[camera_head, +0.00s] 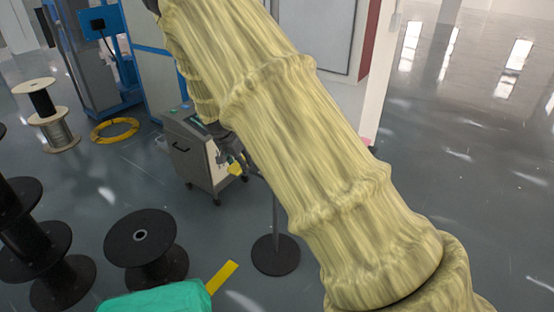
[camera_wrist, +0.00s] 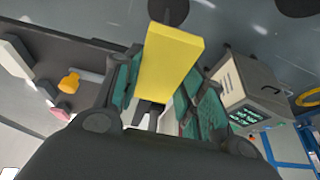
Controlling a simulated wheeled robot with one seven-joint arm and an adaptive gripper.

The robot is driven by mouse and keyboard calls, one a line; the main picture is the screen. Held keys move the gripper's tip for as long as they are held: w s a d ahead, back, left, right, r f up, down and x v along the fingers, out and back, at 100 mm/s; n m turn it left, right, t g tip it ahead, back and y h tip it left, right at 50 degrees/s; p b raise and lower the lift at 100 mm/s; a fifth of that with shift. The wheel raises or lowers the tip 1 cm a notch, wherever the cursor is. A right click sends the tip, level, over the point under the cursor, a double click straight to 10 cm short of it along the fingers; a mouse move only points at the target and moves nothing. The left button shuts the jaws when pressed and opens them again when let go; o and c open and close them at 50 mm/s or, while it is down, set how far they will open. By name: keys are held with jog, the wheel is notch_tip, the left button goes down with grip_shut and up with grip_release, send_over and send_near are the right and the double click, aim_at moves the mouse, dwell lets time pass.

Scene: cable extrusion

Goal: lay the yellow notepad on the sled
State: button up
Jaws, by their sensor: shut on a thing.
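The yellow notepad (camera_wrist: 172,62) is a thick yellow block between the teal-padded fingers of my gripper (camera_wrist: 163,78) in the wrist view. My gripper is shut on it and holds it up off the floor. In the head view my gripper (camera_head: 232,152) is small and partly behind my yellow-sleeved arm, with a bit of the notepad (camera_head: 235,169) showing below it. I cannot pick out the sled for certain in either view.
A grey cabinet with a screen (camera_head: 195,155) stands beside my gripper, also in the wrist view (camera_wrist: 245,88). A pole on a round black base (camera_head: 276,256) is close by. Black spools (camera_head: 146,245) stand lower left. The wrist view shows a dark surface (camera_wrist: 75,48) with small items.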

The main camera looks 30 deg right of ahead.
jog(key=shift+w+d+r, duration=0.15)
jog(key=shift+d+r, duration=0.1)
jog(key=shift+d, duration=0.15)
jog(key=d+p, duration=0.2)
jog(key=d, duration=0.3)
jog(key=w+d+f+p, duration=0.1)
jog(key=d+p, duration=0.1)
jog(key=d, duration=0.3)
jog(key=w+d+p, duration=0.1)
jog(key=d, duration=0.4)
jog(key=shift+d+f+p, duration=0.25)
jog(key=shift+d+p, duration=0.05)
jog(key=shift+p, duration=0.1)
jog(key=shift+f+p, duration=1.1)
jog(key=shift+f, duration=0.5)
jog(key=shift+s+f, duration=0.1)
jog(key=shift+f, duration=0.05)
jog(key=shift+f, duration=0.2)
jog(key=o, duration=1.1)
jog(key=shift+r, duration=0.1)
jog(key=shift+r, duration=0.2)
